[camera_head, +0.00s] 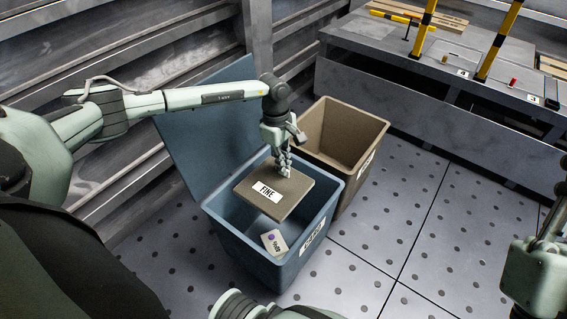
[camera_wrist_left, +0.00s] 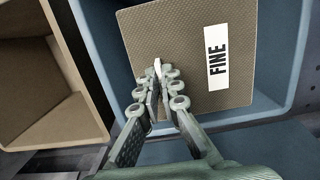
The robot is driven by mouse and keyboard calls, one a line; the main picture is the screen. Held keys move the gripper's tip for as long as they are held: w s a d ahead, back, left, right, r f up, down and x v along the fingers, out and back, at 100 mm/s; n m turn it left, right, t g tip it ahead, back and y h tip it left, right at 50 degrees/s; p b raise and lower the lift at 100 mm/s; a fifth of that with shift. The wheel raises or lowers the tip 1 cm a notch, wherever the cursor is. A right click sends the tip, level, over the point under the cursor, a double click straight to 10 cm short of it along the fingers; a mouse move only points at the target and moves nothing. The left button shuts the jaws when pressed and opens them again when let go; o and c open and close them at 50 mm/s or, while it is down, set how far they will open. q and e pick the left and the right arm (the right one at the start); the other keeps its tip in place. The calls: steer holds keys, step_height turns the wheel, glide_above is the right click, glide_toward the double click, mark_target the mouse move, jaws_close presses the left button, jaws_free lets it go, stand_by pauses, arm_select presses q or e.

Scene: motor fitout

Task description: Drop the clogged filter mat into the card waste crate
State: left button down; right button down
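The filter mat (camera_head: 293,190) is a square brown pad with a white label reading FINE. It hangs roughly level over the mouth of the blue crate (camera_head: 245,246), whose front label appears to read CARD. My left gripper (camera_head: 285,172) reaches down from above, its fingers closed together at the mat. In the left wrist view the fingertips (camera_wrist_left: 158,66) meet at a small white spot on the textured mat (camera_wrist_left: 170,30), with the blue crate walls around it. The mat hides part of the crate's inside. Only part of my right arm shows at the right edge; its fingers are not visible.
The blue lid (camera_head: 205,120) is raised behind. A grey bench (camera_head: 400,75) with yellow-black posts stands at back right; the front floor is clear.

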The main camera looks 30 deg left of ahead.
arm_select(q)
steer(key=c, duration=1.6)
jaws_free()
steer(key=shift+c, duration=0.2)
step_height(320, 180, up, 12)
steer(key=a, duration=0.1)
steer(key=shift+a, duration=0.2)
